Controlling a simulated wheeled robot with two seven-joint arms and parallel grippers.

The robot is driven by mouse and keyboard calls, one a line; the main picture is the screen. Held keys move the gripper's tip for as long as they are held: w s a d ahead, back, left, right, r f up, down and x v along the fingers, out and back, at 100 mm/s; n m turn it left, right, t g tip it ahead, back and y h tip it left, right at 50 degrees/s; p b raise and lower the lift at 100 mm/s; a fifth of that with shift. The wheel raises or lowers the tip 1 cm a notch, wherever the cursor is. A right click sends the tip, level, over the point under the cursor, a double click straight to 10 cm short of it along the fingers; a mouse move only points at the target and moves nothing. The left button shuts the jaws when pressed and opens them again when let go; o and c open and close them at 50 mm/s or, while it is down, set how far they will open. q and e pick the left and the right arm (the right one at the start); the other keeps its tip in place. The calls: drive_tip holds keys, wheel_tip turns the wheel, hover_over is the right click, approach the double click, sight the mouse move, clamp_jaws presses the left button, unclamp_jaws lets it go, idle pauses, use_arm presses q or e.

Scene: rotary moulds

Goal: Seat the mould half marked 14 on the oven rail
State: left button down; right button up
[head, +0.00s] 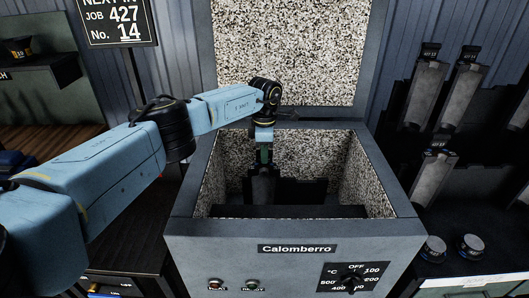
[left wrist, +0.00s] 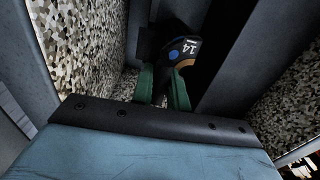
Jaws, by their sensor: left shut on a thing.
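My left arm reaches from the left into the open oven (head: 190,229), and my left gripper (head: 264,155) points down inside it. In the left wrist view the gripper's green fingers (left wrist: 163,88) are shut on the mould half marked 14 (left wrist: 181,50); its dark end shows a white 14, a blue dot and a tan band. In the head view the dark mould half (head: 263,186) hangs below the fingers. A dark rail-like bar (head: 290,211) crosses the oven's inside. The mould half's lower end is hidden, so I cannot tell whether it touches the rail. My right gripper is not in view.
The oven's speckled lid (head: 285,50) stands open behind. A sign (head: 116,22) reads job 427, No. 14. The oven's walls are close around the gripper.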

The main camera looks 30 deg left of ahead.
use_arm(q)
drive_tip(key=shift+w+f+b, duration=0.15)
drive_tip(key=shift+f+b, duration=0.1)
drive_tip(key=shift+b, duration=0.1)
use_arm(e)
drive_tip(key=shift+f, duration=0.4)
use_arm(q)
drive_tip(key=c, duration=1.7)
unclamp_jaws()
drive_tip(key=shift+r, duration=0.1)
drive_tip(key=o, duration=0.4)
drive_tip(key=shift+d, duration=0.1)
drive_tip(key=shift+s+f, duration=0.3)
drive_tip(key=shift+f, duration=0.15)
wheel_tip(320, 180, up, 6)
drive_tip(key=shift+w+p, duration=0.15)
drive_tip(key=shift+p, duration=0.15)
wheel_tip(320, 180, up, 8)
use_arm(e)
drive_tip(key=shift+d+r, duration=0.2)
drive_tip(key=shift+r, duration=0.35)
